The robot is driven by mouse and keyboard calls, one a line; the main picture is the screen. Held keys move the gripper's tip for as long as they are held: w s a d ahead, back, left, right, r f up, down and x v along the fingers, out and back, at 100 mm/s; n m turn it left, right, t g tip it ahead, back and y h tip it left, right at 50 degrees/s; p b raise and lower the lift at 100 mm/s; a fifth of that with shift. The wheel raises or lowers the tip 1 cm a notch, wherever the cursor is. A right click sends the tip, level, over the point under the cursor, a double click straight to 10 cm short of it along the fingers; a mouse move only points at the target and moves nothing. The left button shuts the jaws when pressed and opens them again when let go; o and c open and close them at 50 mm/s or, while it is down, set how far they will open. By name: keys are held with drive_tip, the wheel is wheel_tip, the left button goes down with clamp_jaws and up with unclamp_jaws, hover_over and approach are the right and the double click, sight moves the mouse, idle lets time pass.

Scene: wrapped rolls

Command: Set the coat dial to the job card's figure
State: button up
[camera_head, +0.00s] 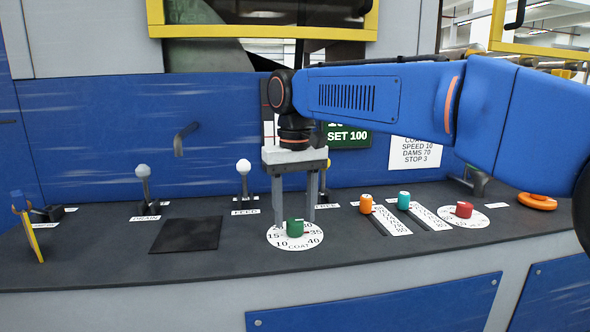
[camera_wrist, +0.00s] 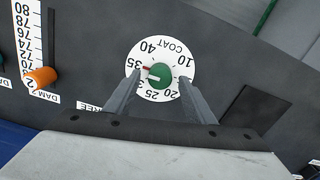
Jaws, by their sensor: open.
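The coat dial (camera_head: 285,243) is a white disc with printed numbers, marked COAT, on the dark console. Its round green knob (camera_head: 295,228) stands in the middle; the knob also shows in the wrist view (camera_wrist: 160,76). A small red mark beside the knob lies toward 35; a pale line on the knob points left in the wrist view, its exact figure unclear. My gripper (camera_head: 295,218) is open, pointing down over the dial, one finger on each side of the knob with gaps. The fingers hide some numbers. The job card (camera_head: 415,153) is white; my arm hides its top line, leaving SPEED 10, DAMS 70, STOP 3.
Right of the dial are sliders with orange (camera_head: 366,203) and teal (camera_head: 404,200) knobs, a red-knobbed dial (camera_head: 464,210) and an orange ring (camera_head: 537,201). Left are a black pad (camera_head: 187,234) and white-knobbed levers (camera_head: 244,168). A green display (camera_head: 348,135) reads SET 100.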

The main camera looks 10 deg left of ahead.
sight(295, 220)
wheel_tip(295, 220, up, 16)
idle(0.5)
drive_tip(key=shift+f, duration=0.1)
drive_tip(key=s+d+f+m+t, duration=0.1)
drive_tip(key=s+d+f+m, duration=0.15)
drive_tip(key=d+f, duration=0.7)
drive_tip(key=s+d+f+m+t, duration=0.1)
drive_tip(key=s+d+f, duration=0.15)
drive_tip(key=d, duration=1.35)
drive_tip(key=s+d+f+m+t, duration=0.1)
drive_tip(key=s+d+f, duration=0.7)
drive_tip(key=f, duration=0.3)
drive_tip(key=shift+s+d+f+t+y, duration=0.2)
drive_tip(key=shift+d+t+y, duration=0.1)
drive_tip(key=shift+d, duration=0.55)
drive_tip(key=shift+m+t, duration=0.6)
drive_tip(key=shift+m, duration=0.25)
drive_tip(key=s+d+f, duration=0.1)
drive_tip(key=s+f, duration=0.1)
drive_tip(key=f, duration=0.2)
drive_tip(key=s+d+f, duration=0.2)
drive_tip(key=s+f, duration=0.1)
drive_tip(key=f, duration=0.1)
drive_tip(key=s+d+f, duration=0.2)
drive_tip(key=f, duration=0.2)
drive_tip(key=shift+s+f, duration=0.2)
drive_tip(key=shift+s, duration=0.2)
drive_tip(key=shift+c, duration=0.3)
